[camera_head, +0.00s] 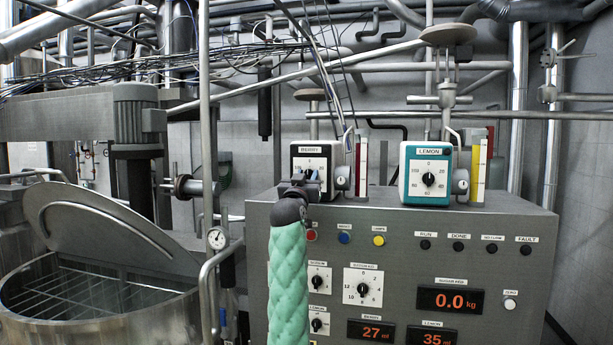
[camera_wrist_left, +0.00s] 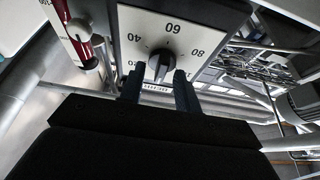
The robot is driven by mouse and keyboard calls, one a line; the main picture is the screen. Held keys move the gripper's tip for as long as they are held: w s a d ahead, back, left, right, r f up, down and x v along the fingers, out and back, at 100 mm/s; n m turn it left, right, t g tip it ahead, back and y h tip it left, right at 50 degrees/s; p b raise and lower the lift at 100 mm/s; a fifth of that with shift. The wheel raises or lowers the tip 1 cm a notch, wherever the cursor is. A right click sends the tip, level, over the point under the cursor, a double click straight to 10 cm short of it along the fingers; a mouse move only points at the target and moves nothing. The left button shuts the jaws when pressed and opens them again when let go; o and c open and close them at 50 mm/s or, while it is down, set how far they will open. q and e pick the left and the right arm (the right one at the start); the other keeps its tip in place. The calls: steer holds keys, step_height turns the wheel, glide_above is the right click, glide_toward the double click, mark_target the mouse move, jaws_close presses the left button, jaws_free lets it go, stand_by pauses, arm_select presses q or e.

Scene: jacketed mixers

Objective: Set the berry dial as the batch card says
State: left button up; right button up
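The berry dial box (camera_head: 309,151), black with a white face, stands on top of the grey console, left of the lemon dial box. In the left wrist view its white face (camera_wrist_left: 200,25) shows 40, 60 and 80 around a dark berry knob (camera_wrist_left: 160,62); the image is upside down and I cannot read the knob's setting surely. My left gripper (camera_head: 311,182) is at the lower front of the box. In the left wrist view its two dark fingers (camera_wrist_left: 159,88) stand apart, one on each side of the knob's lower part. Contact cannot be told. No batch card is legible.
The lemon dial box (camera_head: 429,151), teal-edged, stands to the right. The console (camera_head: 518,215) carries small knobs, coloured buttons and displays: berry (camera_head: 371,331) 27 ml, lemon (camera_head: 432,338) 35 ml, sugar (camera_head: 450,301) 0.0 kg. A steel kettle (camera_head: 150,325) with raised lid and pipes is at left.

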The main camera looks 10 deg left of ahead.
arm_select(q)
jaws_close()
